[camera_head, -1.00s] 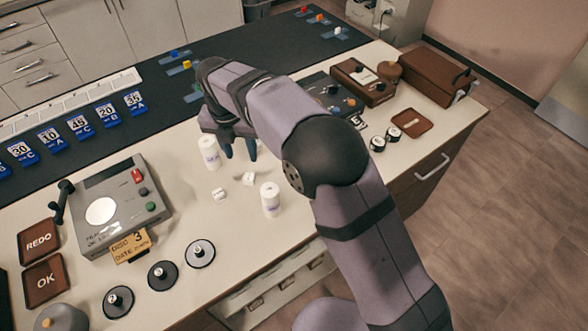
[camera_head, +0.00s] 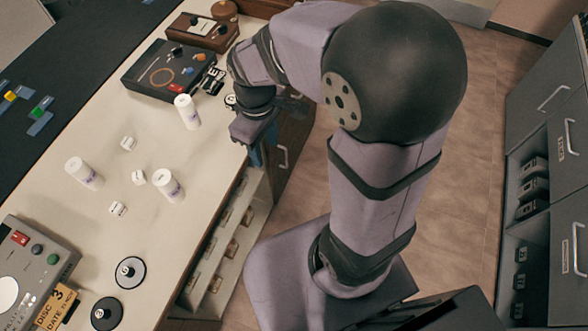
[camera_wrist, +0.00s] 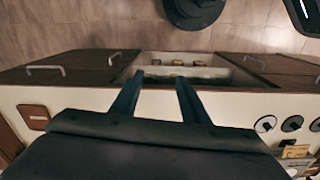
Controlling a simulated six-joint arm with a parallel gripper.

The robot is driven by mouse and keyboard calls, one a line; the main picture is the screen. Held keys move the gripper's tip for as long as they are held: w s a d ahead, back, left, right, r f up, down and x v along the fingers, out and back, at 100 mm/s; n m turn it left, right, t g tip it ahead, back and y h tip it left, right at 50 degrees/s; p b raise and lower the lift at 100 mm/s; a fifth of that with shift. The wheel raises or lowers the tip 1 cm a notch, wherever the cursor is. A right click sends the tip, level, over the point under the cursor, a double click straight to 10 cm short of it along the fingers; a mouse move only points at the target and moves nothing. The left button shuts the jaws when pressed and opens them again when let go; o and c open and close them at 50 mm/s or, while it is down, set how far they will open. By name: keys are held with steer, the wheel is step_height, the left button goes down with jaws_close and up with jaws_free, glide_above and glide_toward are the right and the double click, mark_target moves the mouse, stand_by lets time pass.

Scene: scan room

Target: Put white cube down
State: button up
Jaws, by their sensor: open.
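Three small white cubes lie apart on the cream counter (camera_head: 75,130): one farther back (camera_head: 128,143), one in the middle (camera_head: 138,177) and one nearer the front (camera_head: 117,209). They stand among white cylindrical containers. My gripper (camera_head: 262,153) is at the counter's front edge, to the right of the cubes and clear of them. In the wrist view, my gripper's two dark fingers (camera_wrist: 158,80) are spread with nothing between them. No white cube can be made out in the wrist view.
White cylinders stand left (camera_head: 84,172), near the front (camera_head: 168,185) and farther back (camera_head: 187,112). A dark control box (camera_head: 160,70) is at the back, and a grey device (camera_head: 30,265) at lower left. An open shelf (camera_head: 212,262) lies under the counter's front edge.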

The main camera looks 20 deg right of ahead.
steer(key=s+d+f+m, duration=0.2)
steer(key=s+d+m, duration=0.2)
steer(key=s+m, duration=0.3)
steer(key=shift+s+d+m, duration=0.2)
steer(key=shift+s+m, duration=0.1)
steer(key=shift+s, duration=0.05)
steer(key=shift+o, duration=0.6)
steer(key=shift+f, duration=0.1)
stand_by(0.8)
stand_by(0.4)
